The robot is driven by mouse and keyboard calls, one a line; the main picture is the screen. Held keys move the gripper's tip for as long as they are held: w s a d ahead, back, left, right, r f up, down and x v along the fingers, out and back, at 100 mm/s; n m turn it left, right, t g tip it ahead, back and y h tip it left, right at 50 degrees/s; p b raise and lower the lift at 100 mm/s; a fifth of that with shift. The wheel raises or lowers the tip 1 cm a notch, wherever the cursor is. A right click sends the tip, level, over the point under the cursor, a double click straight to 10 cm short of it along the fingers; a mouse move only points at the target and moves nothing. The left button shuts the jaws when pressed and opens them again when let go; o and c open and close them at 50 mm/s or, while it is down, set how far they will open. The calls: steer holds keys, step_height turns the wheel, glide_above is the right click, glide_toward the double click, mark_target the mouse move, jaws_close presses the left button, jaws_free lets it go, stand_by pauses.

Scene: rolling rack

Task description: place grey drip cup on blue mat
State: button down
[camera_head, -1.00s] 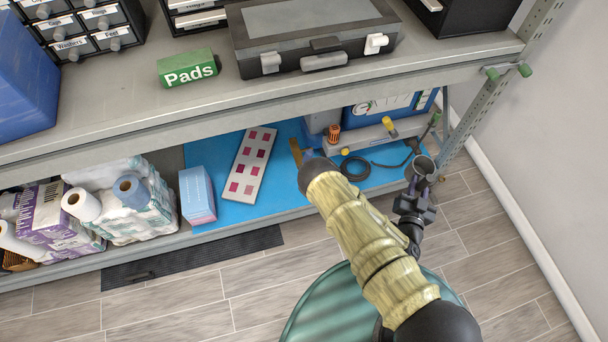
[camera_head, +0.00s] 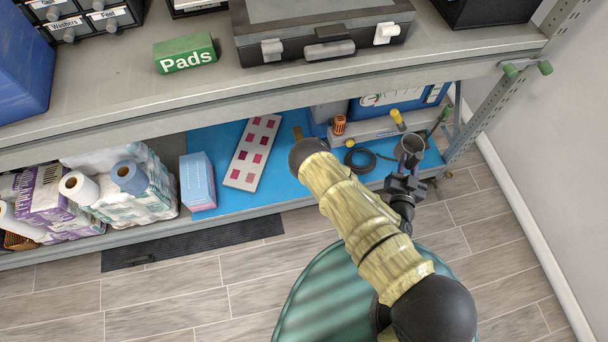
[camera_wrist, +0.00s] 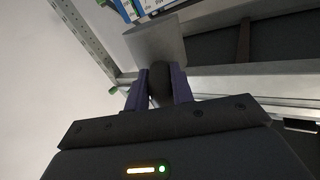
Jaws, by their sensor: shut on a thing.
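The grey drip cup (camera_head: 412,144) is held by my gripper (camera_head: 405,166) near the right end of the lower shelf. In the wrist view the cup (camera_wrist: 155,42) sits between the two purple fingers of my gripper (camera_wrist: 158,88). Its open rim faces up in the head view. The blue mat (camera_head: 282,186) lies on the lower shelf, and its right part passes behind my arm. The cup overlaps the mat's right end in the picture; I cannot tell its height above it.
A colour card (camera_head: 253,152), a tissue box (camera_head: 197,181) and a black coiled hose (camera_head: 360,159) lie on the mat. A blue-and-grey device (camera_head: 375,122) stands behind. The upper shelf (camera_head: 200,98) overhangs, and a rack post (camera_head: 500,92) stands at right.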

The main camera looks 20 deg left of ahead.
steer(key=s+a+f+n+g+y+b, duration=0.1)
steer(key=s+a+f+n+y+b, duration=0.1)
steer(key=a+f+b, duration=0.6)
steer(key=s+a+f+n+y+b, duration=0.2)
steer(key=a+f+b, duration=0.6)
steer(key=f+b, duration=1)
steer(key=s+a+f+n+g+y+b, duration=0.1)
steer(key=s+a+f+y+b, duration=0.3)
steer(key=f+b, duration=0.9)
steer(key=s+a+f+n, duration=0.1)
steer(key=s+a, duration=0.1)
steer(key=a, duration=0.2)
steer(key=shift+f+n+g, duration=0.3)
steer(key=shift+f, duration=0.1)
steer(key=b+x, duration=0.2)
steer(key=x, duration=0.4)
steer(key=b+x, duration=0.3)
steer(key=x, duration=0.3)
steer(key=b+x, duration=0.2)
steer(key=x, duration=0.4)
steer(key=shift+s+a+r, duration=0.1)
steer(key=shift+a+r, duration=0.05)
steer(key=shift+r, duration=0.25)
steer(key=shift+f, duration=0.1)
step_height(320, 180, down, 3)
steer(key=b, duration=0.3)
steer(key=shift+f, duration=0.25)
